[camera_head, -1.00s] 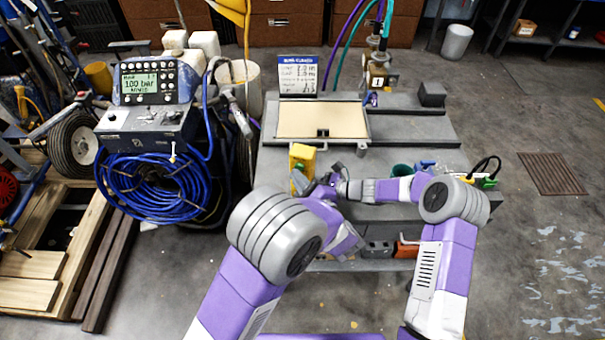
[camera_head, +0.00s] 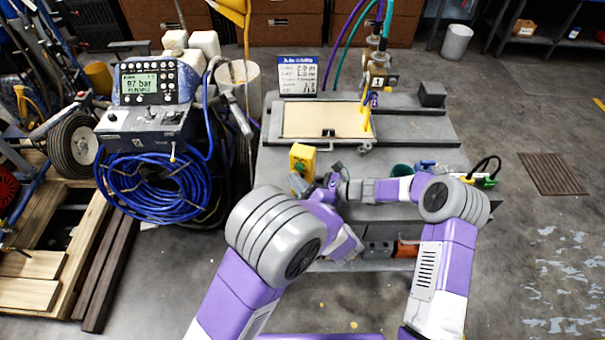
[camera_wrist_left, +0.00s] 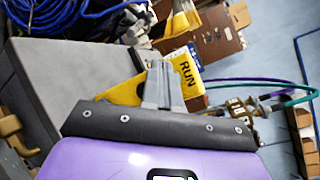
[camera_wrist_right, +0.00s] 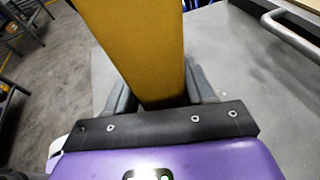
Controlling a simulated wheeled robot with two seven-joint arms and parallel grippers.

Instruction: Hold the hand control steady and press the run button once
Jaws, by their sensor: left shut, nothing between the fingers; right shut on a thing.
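The yellow hand control (camera_head: 302,156) is held upright above the front of the grey bench in the head view. My right gripper (camera_wrist_right: 150,98) is shut on its yellow body, which stands between the fingers in the right wrist view. My left gripper (camera_wrist_left: 161,68) is shut and empty, its fingertips at the control's face beside the RUN label (camera_wrist_left: 187,72). The run button is hidden behind the fingers, and I cannot tell whether they touch it. The display (camera_head: 153,83) reads 97 bar.
The pump unit with a coiled blue hose (camera_head: 155,187) stands left.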

